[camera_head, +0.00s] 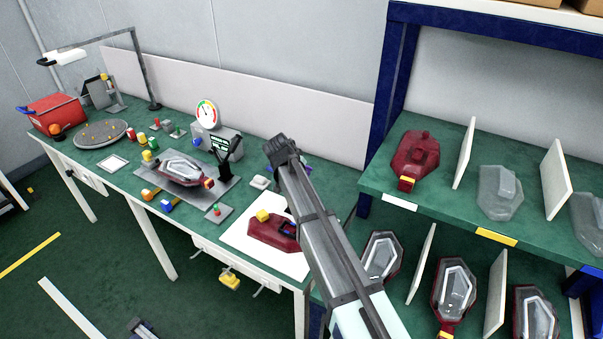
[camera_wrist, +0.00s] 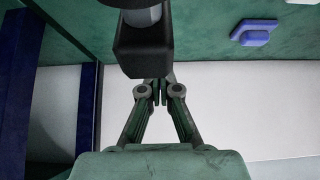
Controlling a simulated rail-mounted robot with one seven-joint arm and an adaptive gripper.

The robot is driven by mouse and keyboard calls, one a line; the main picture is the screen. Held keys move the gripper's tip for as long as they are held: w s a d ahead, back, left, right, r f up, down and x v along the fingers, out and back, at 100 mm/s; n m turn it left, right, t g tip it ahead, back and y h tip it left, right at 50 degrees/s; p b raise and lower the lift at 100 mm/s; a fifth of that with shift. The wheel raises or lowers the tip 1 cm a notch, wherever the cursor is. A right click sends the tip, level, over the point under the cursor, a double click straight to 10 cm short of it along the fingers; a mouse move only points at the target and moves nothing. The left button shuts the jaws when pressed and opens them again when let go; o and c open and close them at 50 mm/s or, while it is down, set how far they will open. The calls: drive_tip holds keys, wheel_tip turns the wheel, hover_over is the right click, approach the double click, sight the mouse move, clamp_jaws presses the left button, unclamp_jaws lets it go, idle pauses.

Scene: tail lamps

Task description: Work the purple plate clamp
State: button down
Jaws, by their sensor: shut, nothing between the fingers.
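A small purple piece (camera_head: 307,167) shows at the back of the green bench in the head view, just right of my arm, which hides part of it. In the wrist view a blue-purple block (camera_wrist: 255,33) with a raised part lies on a green surface at the upper right; I cannot tell surely that it is the plate clamp. My gripper (camera_wrist: 160,90) is shut and empty, its fingertips together and apart from that block. A dark block (camera_wrist: 143,50) under a silver cylinder stands close by the fingertips; whether they touch is unclear.
A white sheet (camera_head: 240,236) carries a red lamp housing (camera_head: 270,232) beside my arm. A gauge box (camera_head: 222,142) and a lamp on a grey plate (camera_head: 230,186) stand left. A blue-framed shelf (camera_head: 378,120) with lamps and dividers rises at right.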

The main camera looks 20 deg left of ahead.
drive_tip(key=w+r+b+v, duration=0.1)
drive_tip(key=v, duration=1.3)
drive_tip(key=shift+w+d, duration=0.15)
drive_tip(key=shift+d, duration=0.05)
drive_tip(key=shift+f, duration=0.1)
